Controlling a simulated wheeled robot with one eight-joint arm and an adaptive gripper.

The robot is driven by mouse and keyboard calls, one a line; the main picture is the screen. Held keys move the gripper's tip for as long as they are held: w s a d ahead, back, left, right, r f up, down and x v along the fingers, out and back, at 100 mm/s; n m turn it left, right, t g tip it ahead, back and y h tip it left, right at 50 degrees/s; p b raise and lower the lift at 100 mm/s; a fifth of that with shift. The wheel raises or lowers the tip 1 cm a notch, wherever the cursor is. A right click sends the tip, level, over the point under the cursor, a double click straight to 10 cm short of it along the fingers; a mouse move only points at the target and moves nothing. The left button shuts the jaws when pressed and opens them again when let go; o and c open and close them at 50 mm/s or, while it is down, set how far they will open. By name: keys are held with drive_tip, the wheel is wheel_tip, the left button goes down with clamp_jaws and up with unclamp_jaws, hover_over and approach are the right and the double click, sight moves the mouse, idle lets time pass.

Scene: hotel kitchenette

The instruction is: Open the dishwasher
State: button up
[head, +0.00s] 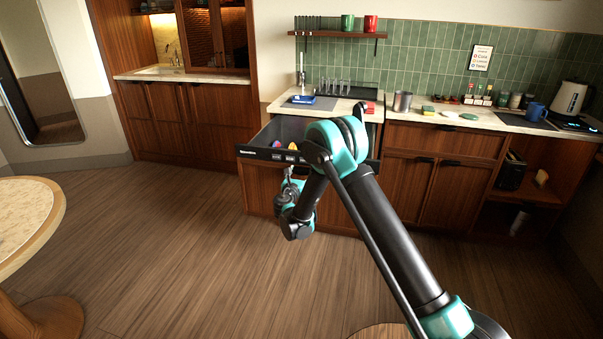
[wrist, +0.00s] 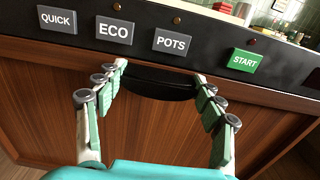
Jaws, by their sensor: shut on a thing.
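The dishwasher is a drawer type with a wood front and a dark control panel (head: 262,154). In the head view it stands pulled out, and its grey inside and some coloured items show past my arm. In the wrist view its panel (wrist: 205,38) carries QUICK, ECO, POTS and a green START button (wrist: 244,61). The dark handle (wrist: 150,84) lies below the buttons. My gripper (wrist: 161,74) reaches the handle, one finger at each end, and is shut on it. In the head view my gripper (head: 290,178) is at the drawer's front, and my arm hides the drawer's right part.
A blue box (head: 303,100) lies on the counter above the drawer. A round table (head: 40,215) is at the left. The floor (head: 160,230) between is clear.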

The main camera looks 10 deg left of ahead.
drive_tip(key=o, duration=1.5)
drive_tip(key=s, duration=1.2)
drive_tip(key=shift+a, duration=0.25)
